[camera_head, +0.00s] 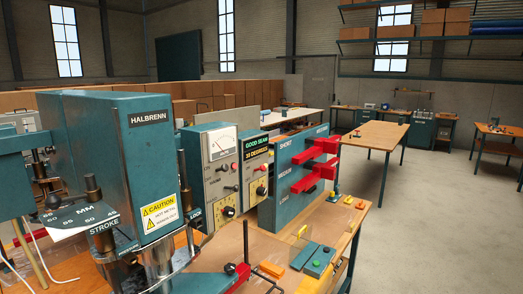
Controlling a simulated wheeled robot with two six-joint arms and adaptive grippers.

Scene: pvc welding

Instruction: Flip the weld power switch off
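A teal welding machine marked HALBRENN (150,150) fills the left foreground. Neither of my grippers is in view.
A teal rack (285,208) with red brackets (318,167) stands right of the panels. A teal button box (319,262) and an orange block (271,269) lie on the wooden bench near its right edge. Open floor (430,220) and other tables (378,136) lie beyond.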

